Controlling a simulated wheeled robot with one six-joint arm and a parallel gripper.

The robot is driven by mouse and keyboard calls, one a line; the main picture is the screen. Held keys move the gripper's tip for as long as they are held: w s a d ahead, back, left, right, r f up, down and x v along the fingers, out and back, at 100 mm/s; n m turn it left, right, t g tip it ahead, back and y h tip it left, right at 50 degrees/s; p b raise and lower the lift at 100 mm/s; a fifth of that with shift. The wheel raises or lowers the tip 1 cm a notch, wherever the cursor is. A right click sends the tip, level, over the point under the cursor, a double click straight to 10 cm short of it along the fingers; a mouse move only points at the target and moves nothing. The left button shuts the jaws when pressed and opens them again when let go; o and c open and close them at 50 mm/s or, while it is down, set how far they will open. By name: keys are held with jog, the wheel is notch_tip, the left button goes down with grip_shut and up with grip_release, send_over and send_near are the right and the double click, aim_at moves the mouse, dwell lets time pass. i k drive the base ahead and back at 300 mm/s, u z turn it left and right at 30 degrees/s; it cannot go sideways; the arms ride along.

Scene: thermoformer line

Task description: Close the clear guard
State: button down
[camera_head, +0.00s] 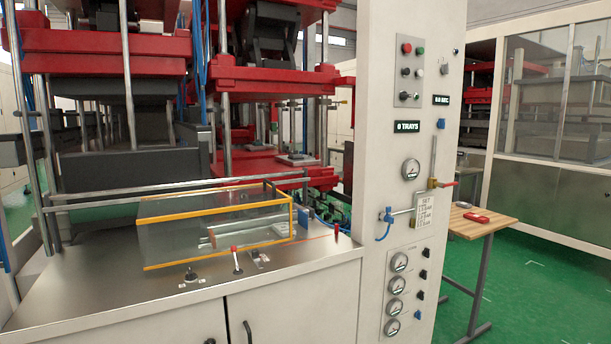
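The clear guard (175,243) is a see-through box-shaped cover with orange-yellow edges. It stands on the steel worktop (90,292) at the left of the view, in front of the red press. Metal rods or cylinders (228,236) show through its clear front panel. Its lower front edge lies at or close to the worktop; I cannot tell from this view whether any side of it stands open. My gripper is not in view.
Small levers with a red knob (236,259) and a black knob (191,273) stand before the guard. A white control column (408,180) with gauges and buttons rises to the right. A wooden table (483,224) holds a red item. Green floor (540,285) is clear at right.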

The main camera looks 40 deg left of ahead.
aim_at(143, 223)
jog(key=i, duration=1.8)
jog(key=u, duration=3.2)
jog(key=i, duration=1.4)
jog(key=z, duration=0.05)
